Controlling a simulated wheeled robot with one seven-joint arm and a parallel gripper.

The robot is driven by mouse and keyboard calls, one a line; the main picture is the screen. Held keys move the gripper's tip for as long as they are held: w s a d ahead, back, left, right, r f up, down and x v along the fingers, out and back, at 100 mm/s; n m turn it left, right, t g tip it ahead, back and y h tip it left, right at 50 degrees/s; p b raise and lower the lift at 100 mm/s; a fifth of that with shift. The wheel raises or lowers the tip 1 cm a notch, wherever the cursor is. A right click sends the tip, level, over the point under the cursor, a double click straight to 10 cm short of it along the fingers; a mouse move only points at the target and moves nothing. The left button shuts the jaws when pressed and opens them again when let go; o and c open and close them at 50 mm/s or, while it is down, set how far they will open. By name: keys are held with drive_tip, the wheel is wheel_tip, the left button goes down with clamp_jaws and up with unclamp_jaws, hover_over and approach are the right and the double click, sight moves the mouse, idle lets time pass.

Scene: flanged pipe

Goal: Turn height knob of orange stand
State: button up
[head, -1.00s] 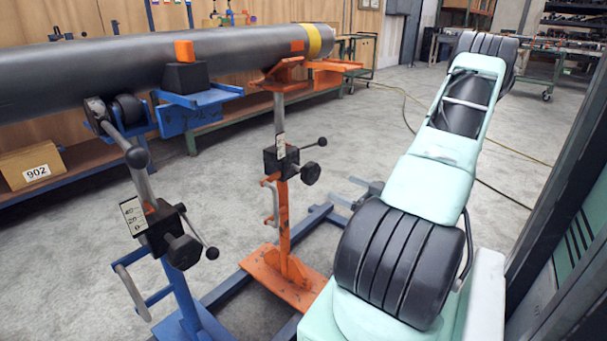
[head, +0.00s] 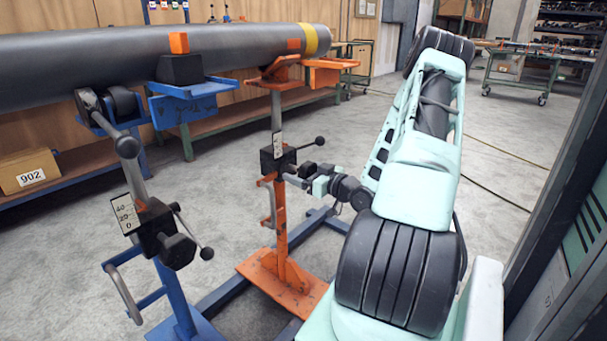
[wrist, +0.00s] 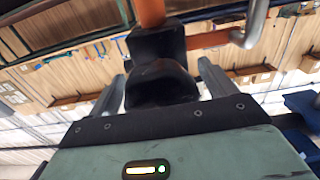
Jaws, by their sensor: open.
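The orange stand (head: 281,225) stands upright under the grey pipe (head: 230,50). Its black clamp block (head: 276,160) carries the dark height knob (head: 307,169) on the right side, partly hidden by my gripper in the head view. My gripper (head: 296,177) is at the knob, reaching in from the right. In the wrist view, the knob (wrist: 162,85) lies between the two grey fingers of my gripper (wrist: 163,90), with a gap visible on each side. The fingers are open. The orange post (wrist: 151,12) shows above the clamp block.
A blue stand (head: 170,270) with its own knob (head: 178,250) and ball lever stands left of the orange one. The orange stand's ball-ended lever (head: 320,141) sticks out just above my gripper. Blue floor rails (head: 232,290) run between the stands. Open floor lies behind.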

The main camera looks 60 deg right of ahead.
drive_tip(key=shift+c, duration=0.3)
drive_tip(key=c, duration=0.9)
drive_tip(key=shift+r+p, duration=0.1)
drive_tip(key=shift+p, duration=0.25)
drive_tip(key=shift+r+m+p, duration=0.1)
drive_tip(key=shift+m+p, duration=0.9)
drive_tip(key=shift+p, duration=0.1)
drive_tip(key=m+p, duration=0.2)
drive_tip(key=p, duration=0.1)
drive_tip(key=shift+a+m, duration=0.1)
drive_tip(key=shift+m, duration=0.2)
drive_tip(key=m+p, duration=0.3)
drive_tip(key=m, duration=0.1)
drive_tip(key=shift+m+p, duration=0.9)
drive_tip(key=shift+f+m, duration=0.2)
drive_tip(key=shift+m, duration=0.1)
